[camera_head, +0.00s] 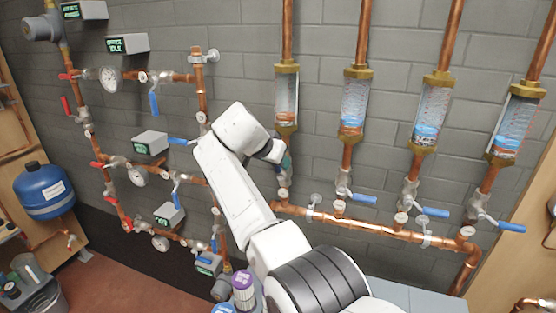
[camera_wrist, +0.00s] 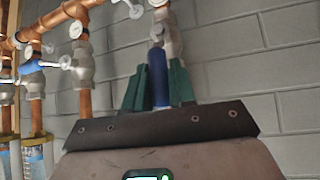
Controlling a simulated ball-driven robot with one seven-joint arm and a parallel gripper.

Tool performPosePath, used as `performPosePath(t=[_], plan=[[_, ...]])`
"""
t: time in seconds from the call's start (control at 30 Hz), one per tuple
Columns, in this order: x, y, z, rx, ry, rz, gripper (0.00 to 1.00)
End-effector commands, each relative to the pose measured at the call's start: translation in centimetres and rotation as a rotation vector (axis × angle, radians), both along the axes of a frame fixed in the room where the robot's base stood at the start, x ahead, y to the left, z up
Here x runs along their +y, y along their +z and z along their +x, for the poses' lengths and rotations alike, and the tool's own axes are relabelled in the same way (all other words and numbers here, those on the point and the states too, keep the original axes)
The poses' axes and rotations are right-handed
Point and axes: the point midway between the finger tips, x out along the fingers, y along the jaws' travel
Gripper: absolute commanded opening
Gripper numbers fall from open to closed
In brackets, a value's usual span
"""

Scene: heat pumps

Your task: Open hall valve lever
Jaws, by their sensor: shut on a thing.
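My gripper (camera_wrist: 157,84) has green fingers on both sides of a blue valve lever (camera_wrist: 158,76) and is shut on it. In the wrist view the lever lies lengthwise between the fingers, its metal valve body (camera_wrist: 172,38) just beyond. In the head view my gripper (camera_head: 285,163) is at the valve (camera_head: 284,181) under the leftmost clear flow meter (camera_head: 287,95); my arm hides most of this lever. I cannot read a label naming this valve.
Three more blue levers (camera_head: 363,198), (camera_head: 436,212), (camera_head: 512,228) stick out to the right under the other flow meters. A copper manifold (camera_head: 370,228) runs below. Left are pipes with gauges (camera_head: 110,78), red levers (camera_head: 66,105) and display boxes (camera_head: 150,142). A blue tank (camera_head: 44,190) stands far left.

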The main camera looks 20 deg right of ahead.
Motion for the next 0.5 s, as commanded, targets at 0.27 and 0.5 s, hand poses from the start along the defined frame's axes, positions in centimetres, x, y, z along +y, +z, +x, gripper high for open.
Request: performPosePath(t=[0.27,0.5], plan=[[0.21,0.02,0.12,-0.004,0.007,0.0,0.3],[0.12,-0.02,0.06,-0.002,0.004,0.0,0.44]])
